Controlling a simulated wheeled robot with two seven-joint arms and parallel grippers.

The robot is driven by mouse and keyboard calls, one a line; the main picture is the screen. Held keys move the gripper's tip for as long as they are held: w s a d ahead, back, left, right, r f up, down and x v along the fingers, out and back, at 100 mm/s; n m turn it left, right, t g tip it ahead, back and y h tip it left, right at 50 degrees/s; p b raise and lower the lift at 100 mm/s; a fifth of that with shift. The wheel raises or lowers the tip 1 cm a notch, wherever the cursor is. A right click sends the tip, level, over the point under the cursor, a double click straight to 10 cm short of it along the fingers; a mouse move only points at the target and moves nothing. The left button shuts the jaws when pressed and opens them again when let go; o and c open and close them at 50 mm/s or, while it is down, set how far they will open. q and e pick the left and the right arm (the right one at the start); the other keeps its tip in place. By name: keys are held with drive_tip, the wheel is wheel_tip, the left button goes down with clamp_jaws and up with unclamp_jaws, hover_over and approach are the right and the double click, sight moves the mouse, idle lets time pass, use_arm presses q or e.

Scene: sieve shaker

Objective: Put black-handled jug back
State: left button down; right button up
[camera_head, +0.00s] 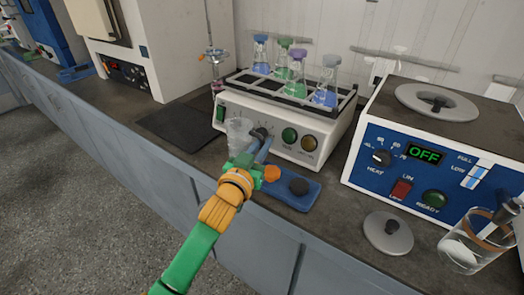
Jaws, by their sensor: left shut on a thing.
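The black-handled jug (239,135) is a clear beaker-like vessel in front of the white shaker. My left gripper (262,146) is shut on its black handle, on the jug's right side. The jug looks about upright. My gripper and wrist cover its lower right, and I cannot tell whether its base touches anything. My right gripper is not in view.
The shaker (283,126) stands close behind the jug, with several stoppered flasks (296,78) in its rack. A blue-fronted heating bath (430,150) reads OFF at right. A grey lid (388,234) and a glass beaker (468,245) stand before it. A dark mat (182,124) lies left, empty.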

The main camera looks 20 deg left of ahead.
use_arm(q)
drive_tip(key=shift+f, duration=0.35)
drive_tip(key=shift+f, duration=0.35)
drive_tip(key=c, duration=0.9)
unclamp_jaws()
drive_tip(key=shift+r, duration=0.35)
drive_tip(key=s, duration=0.4)
drive_tip(key=s+a, duration=0.1)
drive_tip(key=s, duration=0.7)
drive_tip(key=shift+a, duration=0.25)
